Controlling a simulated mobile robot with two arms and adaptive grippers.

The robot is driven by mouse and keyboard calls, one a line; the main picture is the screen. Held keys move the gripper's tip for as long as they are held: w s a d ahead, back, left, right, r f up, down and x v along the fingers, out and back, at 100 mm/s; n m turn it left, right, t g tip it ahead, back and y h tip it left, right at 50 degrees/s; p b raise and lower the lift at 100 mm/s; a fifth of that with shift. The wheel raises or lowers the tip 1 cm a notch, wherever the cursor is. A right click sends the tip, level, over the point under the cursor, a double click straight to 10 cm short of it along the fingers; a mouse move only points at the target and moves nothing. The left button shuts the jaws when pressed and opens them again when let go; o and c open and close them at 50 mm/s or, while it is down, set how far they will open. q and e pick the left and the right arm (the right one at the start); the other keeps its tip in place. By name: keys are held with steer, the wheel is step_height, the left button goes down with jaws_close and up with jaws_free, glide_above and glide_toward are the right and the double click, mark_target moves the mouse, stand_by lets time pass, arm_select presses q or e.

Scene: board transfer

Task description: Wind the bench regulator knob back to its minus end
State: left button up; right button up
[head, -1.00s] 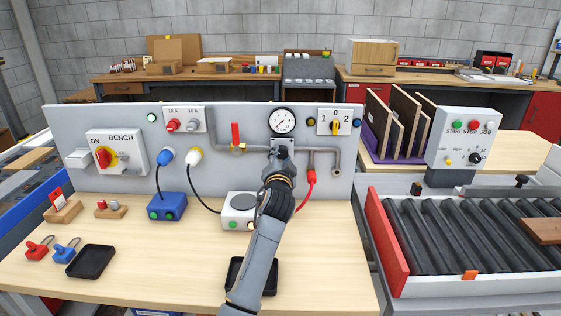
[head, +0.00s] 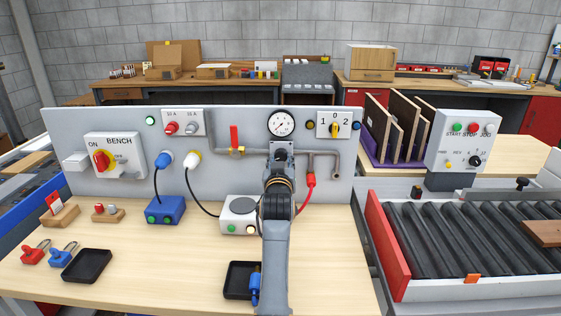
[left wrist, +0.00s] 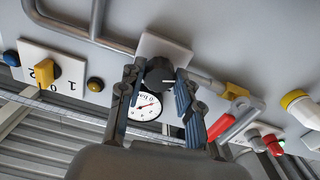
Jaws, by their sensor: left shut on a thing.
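The dark regulator knob (left wrist: 158,74) sits on a pale square plate (left wrist: 163,47) on the bench panel. A white mark shows on the knob in the left wrist view. My left gripper (left wrist: 160,84) is shut on the knob, one finger on each side. My right gripper is not in view.
A grey pipe (head: 336,165) with a red-handled valve (head: 234,138) runs beside the knob. A selector switch (head: 334,125) is to the right. A white box (head: 238,210) and a black tray (head: 238,280), with something blue partly hidden by my arm, are on the bench.

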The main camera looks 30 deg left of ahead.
arm_select(q)
steer(key=shift+n, duration=0.8)
steer(key=o, duration=1.1)
steer(key=shift+o, duration=0.2)
step_height(320, 180, up, 10)
steer(key=shift+f, duration=0.1)
